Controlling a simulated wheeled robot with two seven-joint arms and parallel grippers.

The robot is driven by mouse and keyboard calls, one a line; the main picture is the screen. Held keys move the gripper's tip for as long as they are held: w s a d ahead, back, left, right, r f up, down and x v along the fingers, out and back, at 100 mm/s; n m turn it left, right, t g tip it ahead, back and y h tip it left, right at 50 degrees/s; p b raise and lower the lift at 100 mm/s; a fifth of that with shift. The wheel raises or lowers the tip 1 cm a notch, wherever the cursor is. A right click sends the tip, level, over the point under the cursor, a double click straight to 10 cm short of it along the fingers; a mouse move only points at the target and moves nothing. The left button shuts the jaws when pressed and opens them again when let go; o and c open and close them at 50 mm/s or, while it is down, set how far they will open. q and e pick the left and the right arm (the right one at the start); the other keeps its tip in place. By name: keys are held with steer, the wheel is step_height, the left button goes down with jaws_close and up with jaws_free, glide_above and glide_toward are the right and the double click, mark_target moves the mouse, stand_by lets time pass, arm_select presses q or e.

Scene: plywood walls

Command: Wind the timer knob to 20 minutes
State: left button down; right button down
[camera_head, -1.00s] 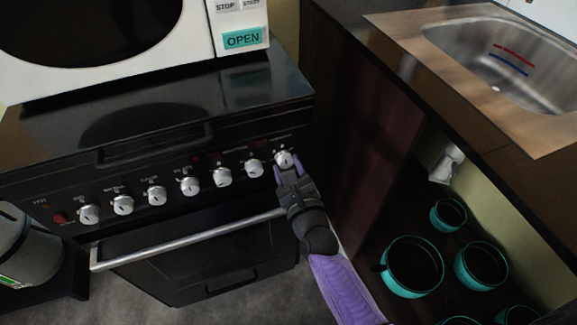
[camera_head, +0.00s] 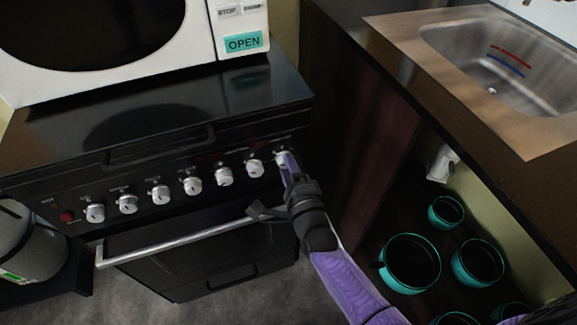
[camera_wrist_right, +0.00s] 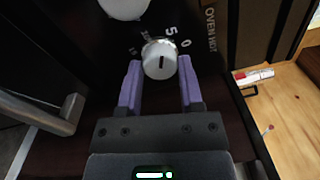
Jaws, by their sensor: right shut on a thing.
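The timer knob (camera_head: 281,157) is the rightmost silver knob on the black oven's control panel. In the right wrist view the knob (camera_wrist_right: 160,59) is round and pale with a dark pointer line, which stands about upright in the picture. Numbers including 5 and 0 are printed around it; those on its left are too small to read surely. My right gripper (camera_head: 287,165) is at the knob, rolled so that one purple finger mostly shows. In the wrist view its fingers (camera_wrist_right: 159,78) stand on either side of the knob, shut on it. My left gripper is not in view.
Several other silver knobs (camera_head: 193,185) line the panel to the left. The oven door handle (camera_head: 185,236) runs below, close to my right gripper. A white microwave (camera_head: 200,40) stands on top. A dark cabinet side (camera_head: 375,160) and shelf with teal pots (camera_head: 410,263) are at right.

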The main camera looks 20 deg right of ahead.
arm_select(q)
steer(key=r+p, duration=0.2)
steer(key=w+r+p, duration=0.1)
steer(key=p, duration=0.1)
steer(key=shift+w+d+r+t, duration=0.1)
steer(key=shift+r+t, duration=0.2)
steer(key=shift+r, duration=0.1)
arm_select(e)
steer(key=n, duration=2.7)
steer(key=shift+d+g+y, duration=0.1)
steer(key=shift+g+y, duration=0.2)
steer(key=shift+y, duration=0.1)
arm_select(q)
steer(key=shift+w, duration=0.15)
arm_select(e)
steer(key=shift+n, duration=0.3)
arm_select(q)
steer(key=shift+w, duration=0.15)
